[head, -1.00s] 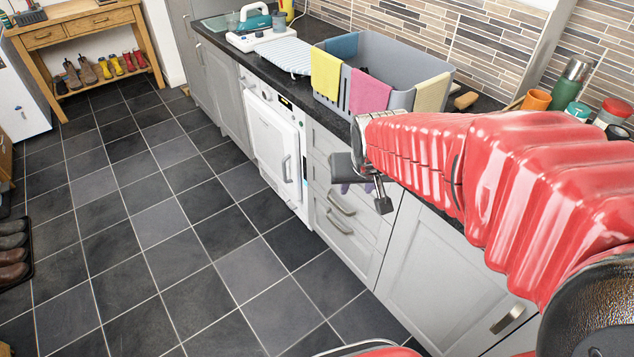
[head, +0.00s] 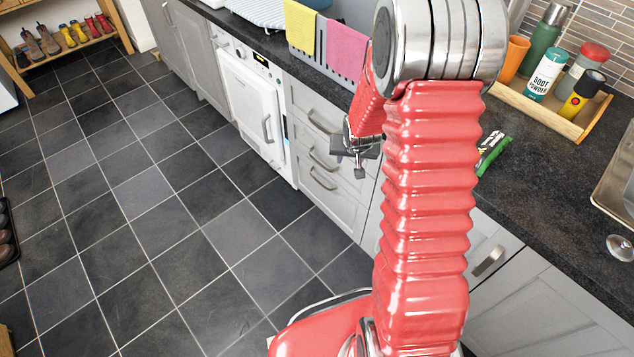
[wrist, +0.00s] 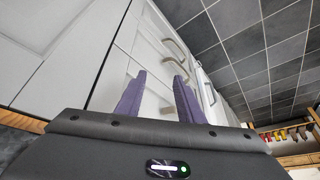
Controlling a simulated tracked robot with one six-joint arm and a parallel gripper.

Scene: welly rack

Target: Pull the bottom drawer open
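The grey drawer unit stands under the worktop, with several curved metal handles in a column. The bottom drawer (head: 334,208) looks shut, with its handle (head: 323,180) near its top edge. My gripper (head: 358,168) is in front of the right side of the drawers in the head view, apart from the bottom handle. The wrist view shows its two purple fingers (wrist: 160,82) spread apart, with nothing held. Pale drawer fronts and handles (wrist: 179,52) lie beyond the fingers; I cannot tell which handle is which there. My red arm hides part of the cabinets.
A white appliance (head: 252,112) with a door handle stands left of the drawers. A grey cupboard (head: 492,250) is to the right. The dark tiled floor (head: 170,200) before the drawers is clear. On the worktop are a towel-draped grey basket and a wooden tray (head: 560,120) of bottles.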

